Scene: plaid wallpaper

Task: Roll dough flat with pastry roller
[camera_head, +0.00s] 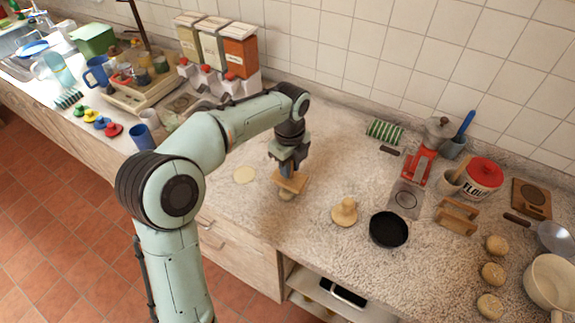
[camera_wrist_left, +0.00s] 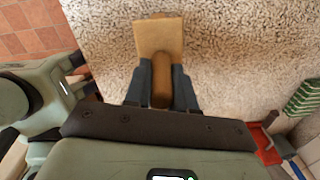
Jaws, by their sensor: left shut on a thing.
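My left gripper (camera_head: 290,164) is shut on the pastry roller (camera_head: 291,183), a wooden tool with a brown handle and a paler, broad head. In the left wrist view the roller's handle (camera_wrist_left: 160,85) sits between the two dark fingers (camera_wrist_left: 160,88), its head pointing away.
A wooden knobbed disc (camera_head: 344,212) and a black round pan (camera_head: 388,229) stand to the right. The counter (camera_head: 330,165) is clear around the gripper.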

